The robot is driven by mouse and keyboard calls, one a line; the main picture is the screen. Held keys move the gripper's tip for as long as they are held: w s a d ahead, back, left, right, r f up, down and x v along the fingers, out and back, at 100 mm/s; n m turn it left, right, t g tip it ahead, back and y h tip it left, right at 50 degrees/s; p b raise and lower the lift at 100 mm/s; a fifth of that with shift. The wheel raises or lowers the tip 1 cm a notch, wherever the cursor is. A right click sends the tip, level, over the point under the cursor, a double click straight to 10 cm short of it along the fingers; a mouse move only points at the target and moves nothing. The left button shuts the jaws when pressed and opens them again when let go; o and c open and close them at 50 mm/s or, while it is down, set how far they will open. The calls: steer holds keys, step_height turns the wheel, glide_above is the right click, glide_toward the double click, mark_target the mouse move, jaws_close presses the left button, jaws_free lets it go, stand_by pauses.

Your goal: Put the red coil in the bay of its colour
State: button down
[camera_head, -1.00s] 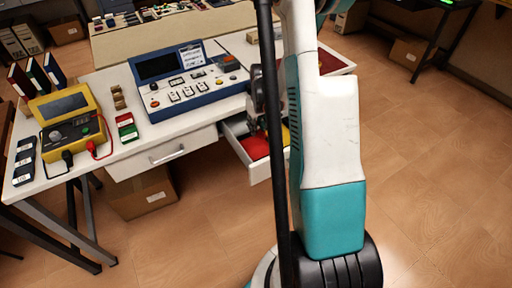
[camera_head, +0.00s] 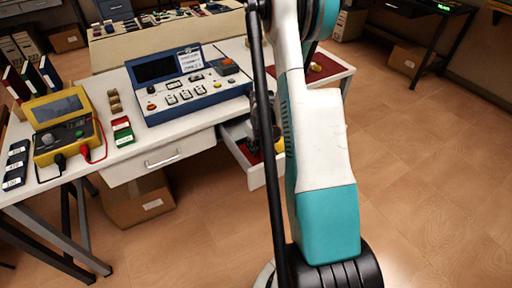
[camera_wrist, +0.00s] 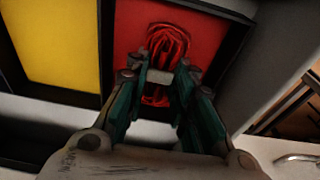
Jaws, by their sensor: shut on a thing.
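The red coil (camera_wrist: 167,42) is a bundle of red loops in the wrist view. My gripper (camera_wrist: 158,76) is shut on it, and the fingers hide its middle. The coil is over the red bay (camera_wrist: 203,38) of the open drawer; I cannot tell whether it touches the floor of the bay. The yellow bay (camera_wrist: 52,45) lies to the left, past a dark divider. In the head view my gripper (camera_head: 262,138) is over the open drawer (camera_head: 256,177), partly hidden behind my arm, and the coil cannot be made out.
The drawer sticks out of a white bench (camera_head: 125,150). On the bench are a blue console (camera_head: 190,85), a yellow meter (camera_head: 66,125) and small red and green blocks (camera_head: 122,130). A red tray (camera_head: 325,68) lies at the back right.

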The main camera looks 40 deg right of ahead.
mark_target(258, 151)
steer(key=shift+f, duration=0.1)
steer(key=c, duration=1.4)
jaws_free()
steer(key=shift+o, duration=0.2)
step_height(258, 151, up, 12)
steer(key=s+p, duration=0.1)
steer(key=p, duration=0.3)
steer(key=shift+s+a+p, duration=0.2)
steer(key=shift+s+p, duration=0.1)
steer(key=shift+s, duration=0.05)
